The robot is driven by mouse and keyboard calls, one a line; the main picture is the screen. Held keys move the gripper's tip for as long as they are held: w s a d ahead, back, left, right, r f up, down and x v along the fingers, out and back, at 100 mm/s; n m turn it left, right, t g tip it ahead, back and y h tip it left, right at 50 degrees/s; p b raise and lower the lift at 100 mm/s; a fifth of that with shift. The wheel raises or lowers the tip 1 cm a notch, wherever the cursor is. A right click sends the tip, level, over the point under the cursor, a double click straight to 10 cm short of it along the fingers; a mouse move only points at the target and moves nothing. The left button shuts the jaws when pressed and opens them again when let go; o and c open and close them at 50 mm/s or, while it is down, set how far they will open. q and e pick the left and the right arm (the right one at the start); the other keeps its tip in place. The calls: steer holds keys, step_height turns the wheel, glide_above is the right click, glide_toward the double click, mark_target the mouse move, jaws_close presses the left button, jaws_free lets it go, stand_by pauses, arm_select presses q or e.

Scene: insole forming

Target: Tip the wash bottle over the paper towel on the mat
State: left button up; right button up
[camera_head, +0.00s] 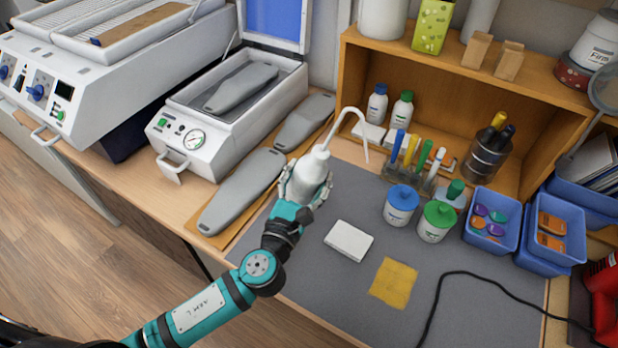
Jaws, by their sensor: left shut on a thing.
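The wash bottle (313,168) is white with a long bent spout that arches up and to the right. My left gripper (306,186) is shut around its body. The bottle looks roughly upright, at the left part of the grey mat (460,312); I cannot tell whether its base touches the mat. A white folded pad (349,240), which looks like the paper towel, lies flat on the mat to the lower right of the bottle, apart from it. The spout tip points down beyond the pad, not over it. My right gripper is not in view.
A yellow cloth (394,282) lies right of the pad. Blue-lidded (401,205) and green-lidded (437,221) jars and blue bins (493,224) stand to the right. A black cable (436,300) crosses the mat. Grey insole forms (241,190) lie left. A wooden shelf (450,110) stands behind.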

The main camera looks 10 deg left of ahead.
mark_target(290, 185)
arm_select(q)
steer(key=shift+w+a+f+m+t+b, duration=0.15)
steer(key=shift+w+a+m+b, duration=0.15)
steer(key=shift+a+m, duration=0.3)
steer(key=shift+w+a+f+m+t+b, duration=0.15)
steer(key=shift+a+m+b, duration=0.15)
steer(key=shift+a+m, duration=0.25)
steer(key=shift+w+a+f+m+b, duration=0.2)
steer(key=shift+a+f+m+b, duration=0.15)
steer(key=shift+m, duration=0.4)
steer(key=m, duration=0.1)
steer(key=f+m+h+b, duration=0.1)
steer(key=a+m, duration=0.1)
steer(key=shift+w+a+f+m+h+b, duration=0.1)
steer(key=shift+w+f+m+h+b, duration=0.2)
steer(key=shift+f+m, duration=0.1)
steer(key=shift+a+f+m, duration=0.1)
steer(key=shift+m, duration=0.3)
steer(key=shift+a+f+m, duration=0.1)
steer(key=shift+a+m, duration=0.05)
steer(key=shift+m, duration=0.35)
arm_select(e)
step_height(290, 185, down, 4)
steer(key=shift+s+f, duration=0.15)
